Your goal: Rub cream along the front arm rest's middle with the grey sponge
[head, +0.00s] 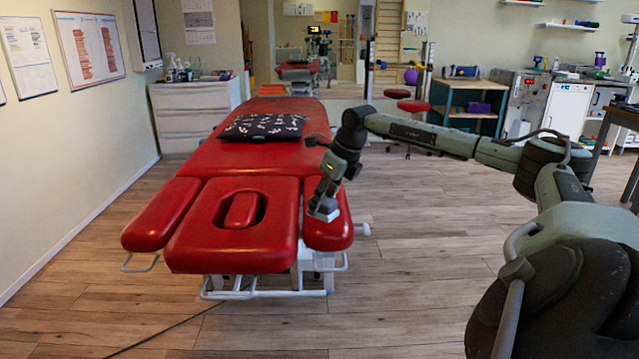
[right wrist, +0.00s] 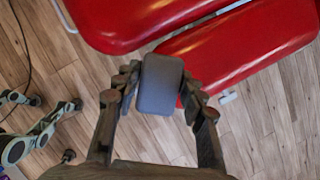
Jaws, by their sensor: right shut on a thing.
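The red arm rest (head: 340,226) on the right side of the treatment table has my right gripper (head: 325,200) over it. In the right wrist view, my right gripper (right wrist: 160,90) is shut on the grey sponge (right wrist: 160,84), a rounded block between the two fingers. The sponge (head: 322,214) shows small and pale in the head view, low at the arm rest's top. I cannot tell if it touches. A red pad, likely this arm rest, also shows in the right wrist view (right wrist: 250,45). I cannot make out cream. My left gripper is not in view.
The red headrest section (head: 200,245) and another arm rest (head: 160,215) lie to the left. A dark patterned pillow (head: 262,127) lies farther back on the table. Metal rails sit under the table's near end. The wooden floor around it is clear, apart from a cable.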

